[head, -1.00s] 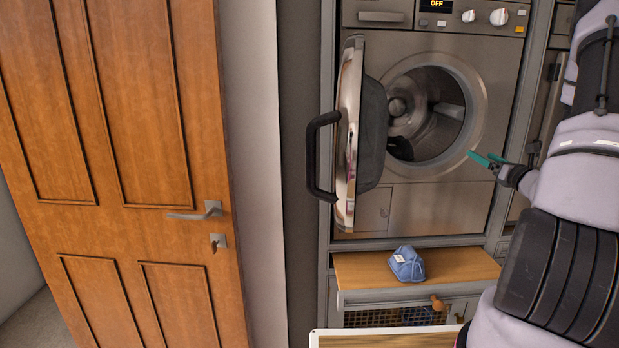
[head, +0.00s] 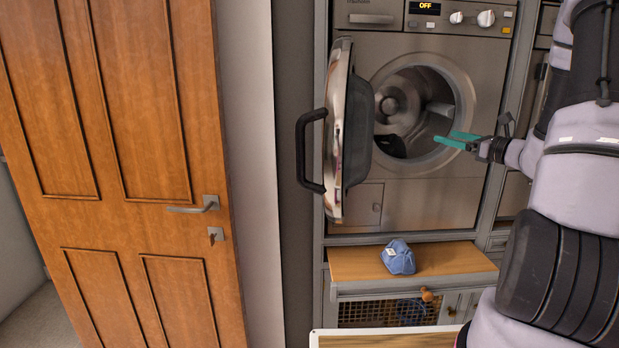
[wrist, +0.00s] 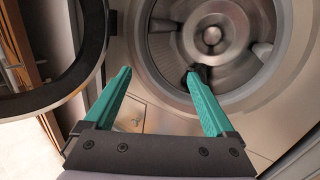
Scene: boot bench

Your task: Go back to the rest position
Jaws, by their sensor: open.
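My gripper (head: 458,140) has green fingers. In the head view it is in front of the right side of the washing machine's round opening. In the wrist view my gripper (wrist: 160,100) is open, with nothing between its fingers. The washing machine (head: 425,205) has its door (head: 340,130) swung open to the left. A dark item (head: 390,146) lies low in the drum. Part of it shows behind the right finger in the wrist view.
A blue cap (head: 398,257) lies on the wooden bench (head: 455,258) below the machine. The open door's black handle (head: 306,150) sticks out to the left. A wooden room door (head: 130,180) stands at the left. A light-edged board (head: 385,340) is at the bottom.

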